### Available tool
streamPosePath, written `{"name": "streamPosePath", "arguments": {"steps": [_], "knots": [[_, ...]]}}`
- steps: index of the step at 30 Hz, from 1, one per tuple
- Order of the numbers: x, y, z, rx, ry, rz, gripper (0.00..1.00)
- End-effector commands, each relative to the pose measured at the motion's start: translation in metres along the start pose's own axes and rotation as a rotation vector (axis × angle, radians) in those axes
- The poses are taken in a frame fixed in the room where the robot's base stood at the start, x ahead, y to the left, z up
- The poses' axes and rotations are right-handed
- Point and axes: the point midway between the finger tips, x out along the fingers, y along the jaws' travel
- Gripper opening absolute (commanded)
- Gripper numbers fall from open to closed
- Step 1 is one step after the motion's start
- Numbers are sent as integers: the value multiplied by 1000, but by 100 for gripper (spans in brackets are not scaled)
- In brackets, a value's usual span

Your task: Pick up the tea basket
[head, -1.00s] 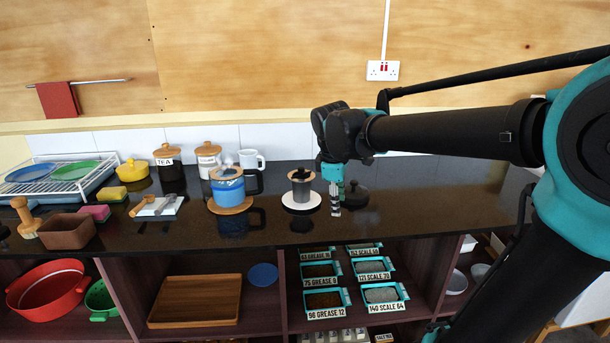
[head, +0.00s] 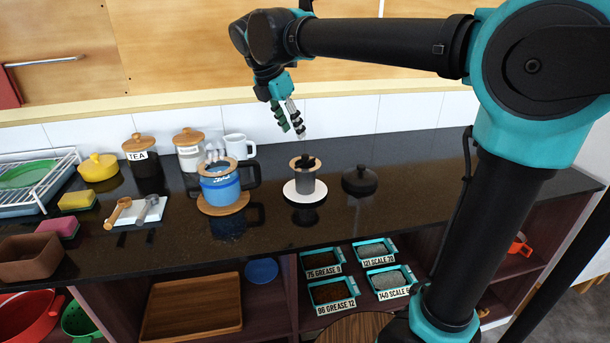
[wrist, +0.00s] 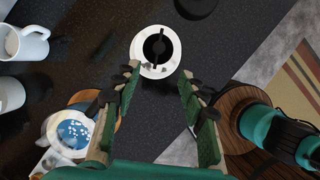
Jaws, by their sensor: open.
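The tea basket (head: 304,183) appears to be the dark grey cylinder with a wooden-coloured rim and a black bar on top. It stands upright on a white round saucer (head: 290,196) on the dark counter. In the wrist view the basket (wrist: 157,47) shows from above, beyond the fingertips. My gripper (head: 292,130) is open and empty, above the basket and apart from it. In the wrist view its green-padded fingers (wrist: 159,72) are spread wide, with bare counter between them.
A blue teapot (head: 220,190) on a wooden coaster stands left of the basket. A black lid (head: 360,181) lies to its right. A tea jar (head: 143,166), another jar (head: 190,152) and a white mug (head: 239,147) stand behind. Labelled bins (head: 332,292) sit on the shelf below.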

Motion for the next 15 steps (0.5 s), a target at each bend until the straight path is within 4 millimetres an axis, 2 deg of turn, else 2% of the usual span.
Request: {"name": "streamPosePath", "arguments": {"steps": [3,6,15], "knots": [[23,0,0,1,0,0,42],[36,0,0,2,0,1,42],[57,2,4,2,0,0,42]]}}
